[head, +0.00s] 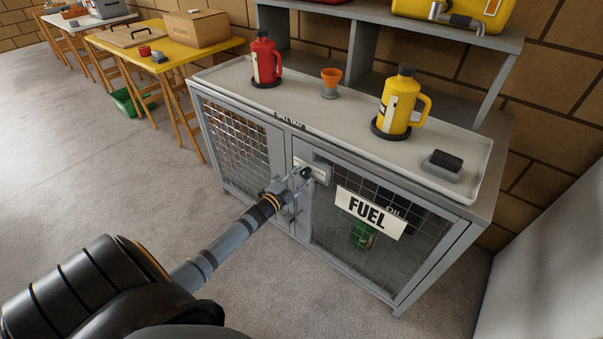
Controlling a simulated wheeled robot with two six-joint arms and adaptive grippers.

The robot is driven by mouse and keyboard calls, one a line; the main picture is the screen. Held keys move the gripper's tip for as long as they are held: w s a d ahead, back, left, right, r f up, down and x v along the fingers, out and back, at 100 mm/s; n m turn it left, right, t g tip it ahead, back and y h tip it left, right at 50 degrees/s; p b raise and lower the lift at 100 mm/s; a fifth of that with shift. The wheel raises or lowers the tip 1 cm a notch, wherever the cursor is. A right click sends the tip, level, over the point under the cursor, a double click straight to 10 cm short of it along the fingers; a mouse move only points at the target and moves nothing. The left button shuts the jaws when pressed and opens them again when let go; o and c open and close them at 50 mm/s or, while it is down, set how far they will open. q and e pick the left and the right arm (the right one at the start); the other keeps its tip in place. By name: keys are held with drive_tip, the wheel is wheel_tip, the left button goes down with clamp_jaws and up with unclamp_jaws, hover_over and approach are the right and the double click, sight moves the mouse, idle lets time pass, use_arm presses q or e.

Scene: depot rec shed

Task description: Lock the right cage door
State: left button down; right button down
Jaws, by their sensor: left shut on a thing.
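The grey cage cabinet has two mesh doors. The right cage door (380,262) carries a white FUEL sign (370,212) and looks closed in its frame. A pale latch plate (321,171) sits at its upper left corner, by the middle of the cabinet. My left gripper (303,175) is at this plate, shut on the small dark latch knob (306,172). The gripper partly hides the latch, so I cannot tell the bolt's position. The left cage door (234,142) also looks closed. My right gripper is not in view.
A tray top (300,108) on the cabinet bears a red jug (264,60), an orange funnel (331,80) and a yellow jug (398,102). A yellow table (220,44) stands at the back left. A pale wall (555,260) closes the right.

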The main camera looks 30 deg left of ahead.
use_arm(q)
drive_tip(key=m, duration=0.3)
drive_tip(key=shift+p, duration=0.35)
drive_tip(key=shift+m, duration=1.3)
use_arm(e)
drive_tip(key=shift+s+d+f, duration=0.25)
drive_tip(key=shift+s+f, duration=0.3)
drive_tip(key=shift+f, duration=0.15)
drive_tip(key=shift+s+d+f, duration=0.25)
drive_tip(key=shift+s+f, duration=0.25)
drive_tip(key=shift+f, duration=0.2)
use_arm(q)
drive_tip(key=c, duration=0.8)
unclamp_jaws()
drive_tip(key=shift+s, duration=0.1)
drive_tip(key=s+a, duration=0.1)
drive_tip(key=s, duration=1)
drive_tip(key=shift+s, duration=0.4)
drive_tip(key=shift+f, duration=0.1)
